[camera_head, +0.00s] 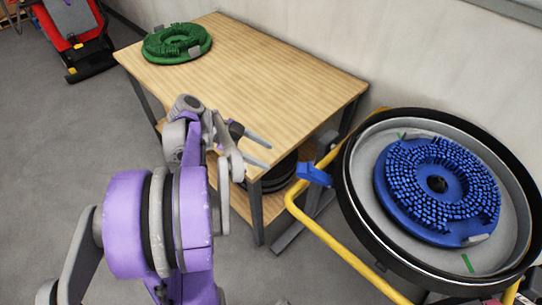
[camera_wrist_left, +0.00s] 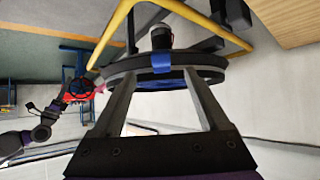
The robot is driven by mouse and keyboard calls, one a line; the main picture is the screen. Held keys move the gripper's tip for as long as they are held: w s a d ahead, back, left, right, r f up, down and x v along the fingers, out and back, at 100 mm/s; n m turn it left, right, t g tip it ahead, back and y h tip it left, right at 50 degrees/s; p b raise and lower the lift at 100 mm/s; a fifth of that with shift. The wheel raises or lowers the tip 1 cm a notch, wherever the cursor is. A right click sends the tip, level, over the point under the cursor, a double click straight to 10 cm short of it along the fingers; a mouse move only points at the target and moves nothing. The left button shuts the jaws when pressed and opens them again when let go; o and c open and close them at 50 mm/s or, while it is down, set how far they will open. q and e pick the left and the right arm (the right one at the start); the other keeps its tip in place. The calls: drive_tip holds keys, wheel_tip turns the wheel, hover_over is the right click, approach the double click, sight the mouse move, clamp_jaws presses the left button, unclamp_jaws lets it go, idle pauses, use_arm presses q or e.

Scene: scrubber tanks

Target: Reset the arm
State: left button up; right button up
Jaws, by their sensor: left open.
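My left arm, purple and grey, comes up from the lower left in the head view. Its gripper (camera_head: 268,157) is open and empty, in front of the near right corner of the wooden table. In the left wrist view the two fingers of the left gripper (camera_wrist_left: 160,73) stand apart with nothing held between them. Beyond them is a round black-rimmed tank or deck (camera_wrist_left: 205,76) with a blue clip.
A wooden table (camera_head: 240,75) carries a green round brush (camera_head: 177,43). At right, a black-rimmed round deck (camera_head: 357,215) holds a blue brush (camera_head: 392,192), beside a yellow tube frame (camera_head: 330,236). A red machine (camera_head: 72,18) stands at upper left. Grey floor is clear at left.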

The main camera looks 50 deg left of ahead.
idle(0.6)
use_arm(q)
drive_tip(key=s+d+n+g+y+p, duration=0.2)
drive_tip(key=d+n+y+p, duration=0.5)
drive_tip(key=d, duration=1.5)
drive_tip(key=shift+s+d+n+y, duration=0.15)
drive_tip(key=shift+s+n+y, duration=0.2)
drive_tip(key=shift+n, duration=0.75)
